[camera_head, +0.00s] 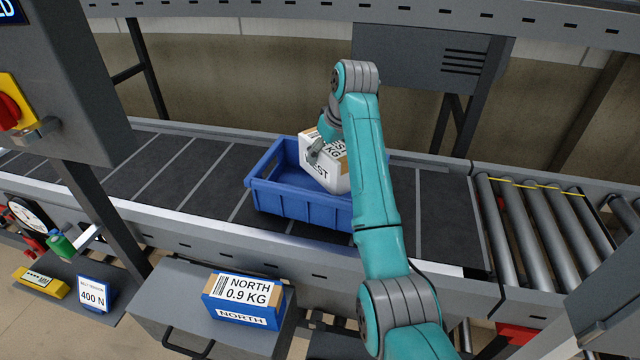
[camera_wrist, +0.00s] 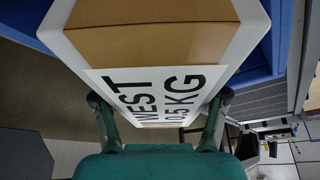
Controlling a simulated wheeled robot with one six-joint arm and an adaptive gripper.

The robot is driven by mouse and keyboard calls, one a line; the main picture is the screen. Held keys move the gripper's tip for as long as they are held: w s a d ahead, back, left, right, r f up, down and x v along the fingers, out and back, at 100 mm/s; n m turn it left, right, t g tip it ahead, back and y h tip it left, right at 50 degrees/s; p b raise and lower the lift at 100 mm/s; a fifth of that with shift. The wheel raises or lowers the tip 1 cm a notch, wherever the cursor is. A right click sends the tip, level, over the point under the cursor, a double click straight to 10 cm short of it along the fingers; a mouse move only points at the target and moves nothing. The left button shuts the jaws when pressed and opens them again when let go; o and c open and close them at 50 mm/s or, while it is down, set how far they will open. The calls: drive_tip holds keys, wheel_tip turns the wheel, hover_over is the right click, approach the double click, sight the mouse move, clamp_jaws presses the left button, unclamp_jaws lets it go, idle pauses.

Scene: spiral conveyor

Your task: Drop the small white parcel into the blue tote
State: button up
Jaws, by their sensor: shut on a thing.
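The small white parcel (camera_head: 326,160) has a brown tape strip and a label reading WEST. My gripper (camera_head: 318,146) is shut on it, and the arm partly covers its right side. In the wrist view the parcel (camera_wrist: 150,60) fills the upper middle, with a finger of my gripper (camera_wrist: 160,118) on each side of it. The blue tote (camera_head: 300,207) stands on the dark belt. The parcel is over the tote's right part in the head view; I cannot tell whether it touches the tote's floor. A blue wall of the tote (camera_wrist: 262,60) shows right of the parcel in the wrist view.
A blue parcel labelled NORTH 0.9 KG (camera_head: 243,298) lies on a grey cabinet (camera_head: 180,290) in front of the conveyor. Rollers (camera_head: 540,225) continue the belt on the right. A grey control box with a red knob (camera_head: 60,90) stands at the left.

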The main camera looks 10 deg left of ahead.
sight(333, 148)
drive_tip(key=shift+f, duration=0.45)
drive_tip(key=o, duration=1.7)
drive_tip(key=shift+f, duration=0.1)
drive_tip(key=v, duration=0.7)
drive_tip(key=shift+s+d+r, duration=0.1)
drive_tip(key=shift+r, duration=0.15)
drive_tip(key=shift+s, duration=0.1)
